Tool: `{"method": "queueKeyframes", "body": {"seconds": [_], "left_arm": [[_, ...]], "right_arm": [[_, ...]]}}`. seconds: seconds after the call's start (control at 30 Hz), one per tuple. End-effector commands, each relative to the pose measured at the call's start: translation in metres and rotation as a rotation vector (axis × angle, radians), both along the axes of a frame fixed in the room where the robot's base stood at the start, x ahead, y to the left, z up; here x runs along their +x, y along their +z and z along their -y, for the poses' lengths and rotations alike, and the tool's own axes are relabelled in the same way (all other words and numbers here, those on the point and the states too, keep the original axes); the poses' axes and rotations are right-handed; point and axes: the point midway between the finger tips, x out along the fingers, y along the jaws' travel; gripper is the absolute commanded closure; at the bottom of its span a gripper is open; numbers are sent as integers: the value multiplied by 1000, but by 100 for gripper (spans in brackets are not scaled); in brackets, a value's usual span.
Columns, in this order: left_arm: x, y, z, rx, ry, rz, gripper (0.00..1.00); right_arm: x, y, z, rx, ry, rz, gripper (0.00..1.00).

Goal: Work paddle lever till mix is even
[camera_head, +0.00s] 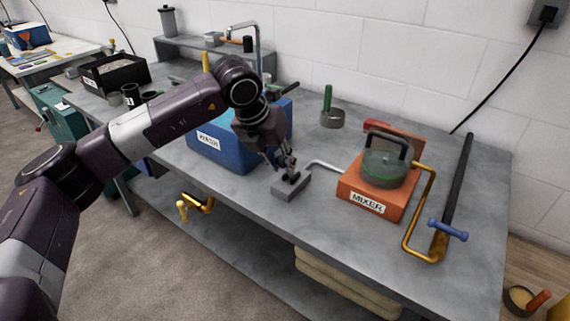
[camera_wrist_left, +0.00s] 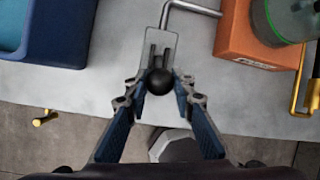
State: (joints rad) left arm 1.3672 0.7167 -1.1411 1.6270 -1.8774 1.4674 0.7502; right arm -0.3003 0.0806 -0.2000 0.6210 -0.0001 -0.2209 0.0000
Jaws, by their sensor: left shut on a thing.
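The orange mixer (camera_head: 372,197), labelled MIXER, stands on the grey bench with a clear greenish vessel (camera_head: 386,165) and a black handle on top. How even its contents are cannot be made out. To its left a grey slotted block (camera_head: 291,187) sits on the bench, with a bent metal rod (camera_head: 325,164) near it. A round black knob (camera_wrist_left: 159,81) rises at the slot. My left gripper (camera_wrist_left: 159,85) is shut on this knob, one finger on each side; it also shows in the head view (camera_head: 289,170). My right gripper is not in view.

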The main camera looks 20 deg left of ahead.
Motion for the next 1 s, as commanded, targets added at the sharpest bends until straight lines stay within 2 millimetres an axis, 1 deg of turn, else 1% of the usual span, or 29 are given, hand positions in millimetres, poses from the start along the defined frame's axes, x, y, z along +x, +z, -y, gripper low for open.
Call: {"method": "queueKeyframes", "body": {"seconds": [0.03,0.3,0.73,0.77,0.9,0.93,1.0], "left_arm": [[-5,-9,-2,7,1,-18,100],[-8,-11,-4,9,3,-21,100],[-9,-12,-4,10,3,-23,100],[-9,-12,-4,10,3,-23,76],[-8,-10,-4,7,3,-18,61],[-7,-9,-4,7,3,-16,59],[-7,-9,-4,6,2,-14,59]], "right_arm": [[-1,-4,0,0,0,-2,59],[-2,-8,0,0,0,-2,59],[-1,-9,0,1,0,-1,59],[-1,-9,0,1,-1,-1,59],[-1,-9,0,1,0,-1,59],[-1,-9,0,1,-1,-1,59],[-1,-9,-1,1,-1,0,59]]}}
